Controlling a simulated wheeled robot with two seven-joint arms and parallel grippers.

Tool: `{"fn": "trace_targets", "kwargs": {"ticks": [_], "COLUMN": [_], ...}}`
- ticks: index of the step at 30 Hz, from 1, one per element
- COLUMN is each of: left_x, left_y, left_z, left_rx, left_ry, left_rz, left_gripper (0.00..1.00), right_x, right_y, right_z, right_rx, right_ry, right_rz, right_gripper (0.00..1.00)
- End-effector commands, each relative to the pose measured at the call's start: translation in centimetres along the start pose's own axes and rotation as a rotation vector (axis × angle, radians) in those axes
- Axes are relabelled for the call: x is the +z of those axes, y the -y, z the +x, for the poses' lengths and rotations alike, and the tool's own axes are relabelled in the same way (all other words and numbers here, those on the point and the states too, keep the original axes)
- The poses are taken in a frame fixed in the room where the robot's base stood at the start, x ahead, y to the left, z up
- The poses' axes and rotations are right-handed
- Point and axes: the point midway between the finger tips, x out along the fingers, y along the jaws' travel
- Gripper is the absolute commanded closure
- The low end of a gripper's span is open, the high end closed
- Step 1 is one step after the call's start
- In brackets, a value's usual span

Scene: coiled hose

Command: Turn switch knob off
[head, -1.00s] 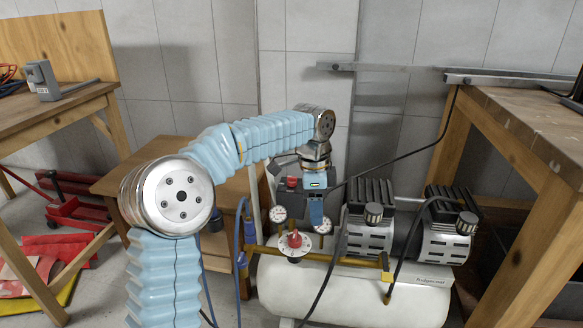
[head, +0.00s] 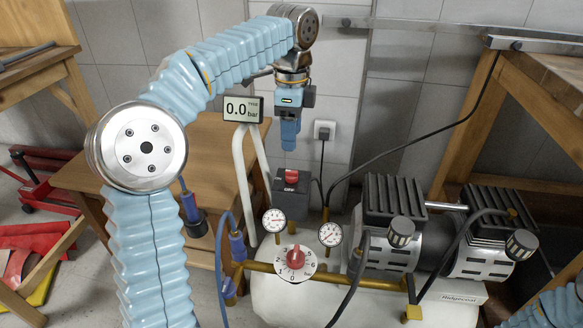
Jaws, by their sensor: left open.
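The switch knob (head: 291,176) is a small red knob on top of a dark grey switch box (head: 290,203) on the compressor. My left gripper (head: 289,147) points down just above the red knob, with a small gap between them. It is open and empty, though its fingers overlap in this view. The exact turn of the knob is too small to tell. My right gripper is out of view; only a bit of my right arm shows at the lower right corner.
A numbered dial with a red knob (head: 296,259) sits in front of the switch box between pressure gauges (head: 273,220). A display (head: 243,108) reads 0.0 bar. The white tank (head: 375,312) carries motors (head: 397,195) at right. Hoses and a black cable run close by.

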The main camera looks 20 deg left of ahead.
Motion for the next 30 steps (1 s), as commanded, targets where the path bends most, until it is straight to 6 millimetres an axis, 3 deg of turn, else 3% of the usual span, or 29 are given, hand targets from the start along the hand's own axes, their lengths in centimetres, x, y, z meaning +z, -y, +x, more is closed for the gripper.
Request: {"fn": "trace_targets", "kwargs": {"ticks": [1,6,12,18,26,30], "left_x": [0.1,0.1,0.1,0.0,0.0,0.0], "left_y": [-0.1,-0.1,0.0,0.0,0.0,0.0], "left_z": [1.8,5.7,9.0,10.2,10.2,10.2], "left_rx": [0.003,0.003,0.002,0.0,0.0,0.0], "left_ry": [0.002,0.001,0.0,-0.001,-0.001,-0.001], "left_rz": [-0.001,-0.001,-0.001,-0.001,-0.001,-0.001], "left_gripper": [0.43,0.43,0.43,0.43,0.43,0.64], "right_x": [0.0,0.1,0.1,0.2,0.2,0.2], "right_y": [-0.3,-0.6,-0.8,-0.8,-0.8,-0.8], "right_z": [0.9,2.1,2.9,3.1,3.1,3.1], "right_rx": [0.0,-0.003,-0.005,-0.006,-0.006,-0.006], "right_ry": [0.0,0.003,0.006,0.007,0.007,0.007], "right_rz": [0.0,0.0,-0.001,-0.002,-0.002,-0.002], "right_gripper": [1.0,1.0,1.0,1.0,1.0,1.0]}}
